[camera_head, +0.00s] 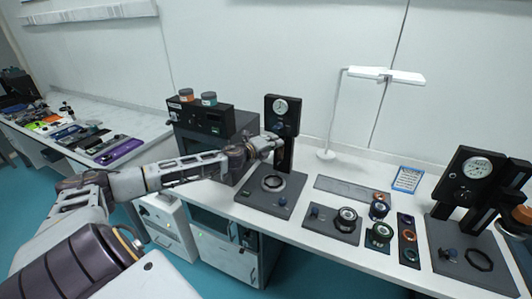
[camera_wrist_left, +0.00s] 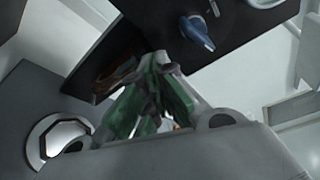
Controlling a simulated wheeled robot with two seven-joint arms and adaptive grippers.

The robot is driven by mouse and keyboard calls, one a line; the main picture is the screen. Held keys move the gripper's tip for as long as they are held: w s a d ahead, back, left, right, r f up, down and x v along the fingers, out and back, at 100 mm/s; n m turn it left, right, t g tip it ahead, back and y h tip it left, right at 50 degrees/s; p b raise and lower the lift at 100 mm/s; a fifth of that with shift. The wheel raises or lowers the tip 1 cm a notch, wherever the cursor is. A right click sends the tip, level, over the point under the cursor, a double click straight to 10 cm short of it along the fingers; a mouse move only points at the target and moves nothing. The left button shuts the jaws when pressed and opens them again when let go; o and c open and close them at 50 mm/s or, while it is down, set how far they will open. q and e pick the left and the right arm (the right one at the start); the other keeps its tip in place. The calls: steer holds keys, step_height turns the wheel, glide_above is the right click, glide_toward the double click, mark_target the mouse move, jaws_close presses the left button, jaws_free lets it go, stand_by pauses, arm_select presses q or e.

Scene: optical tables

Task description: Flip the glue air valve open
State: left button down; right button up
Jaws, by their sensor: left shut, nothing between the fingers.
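A dark upright station with a round gauge (camera_head: 281,106) stands near the middle of the bench in the head view. A small blue lever (camera_wrist_left: 196,32), which looks like the air valve, sits on a dark panel at the top of the left wrist view. I cannot tell its exact angle. My left gripper (camera_head: 277,142) is in front of the station's column, just below the gauge. In the wrist view its green-padded fingers (camera_wrist_left: 150,105) are together and empty, apart from the blue lever. My right gripper is out of view.
A dark box with two jars (camera_head: 209,99) stands left of the station. A base plate with a ring (camera_head: 274,183) lies below my gripper. Small fixtures (camera_head: 347,217) and another gauge station (camera_head: 477,168) are to the right. A white lamp (camera_head: 385,75) stands behind.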

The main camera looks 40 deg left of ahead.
arm_select(q)
steer(key=s, duration=0.1)
steer(key=s+b, duration=0.1)
steer(key=s+f, duration=0.1)
steer(key=shift+d, duration=0.4)
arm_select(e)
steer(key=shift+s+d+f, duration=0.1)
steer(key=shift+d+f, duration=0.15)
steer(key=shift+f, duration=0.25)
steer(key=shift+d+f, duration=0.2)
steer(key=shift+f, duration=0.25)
arm_select(q)
steer(key=shift+s+r, duration=0.15)
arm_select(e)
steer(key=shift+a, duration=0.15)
arm_select(q)
steer(key=shift+s+d+r, duration=0.2)
steer(key=shift+s+r, duration=0.05)
steer(key=shift+s, duration=0.4)
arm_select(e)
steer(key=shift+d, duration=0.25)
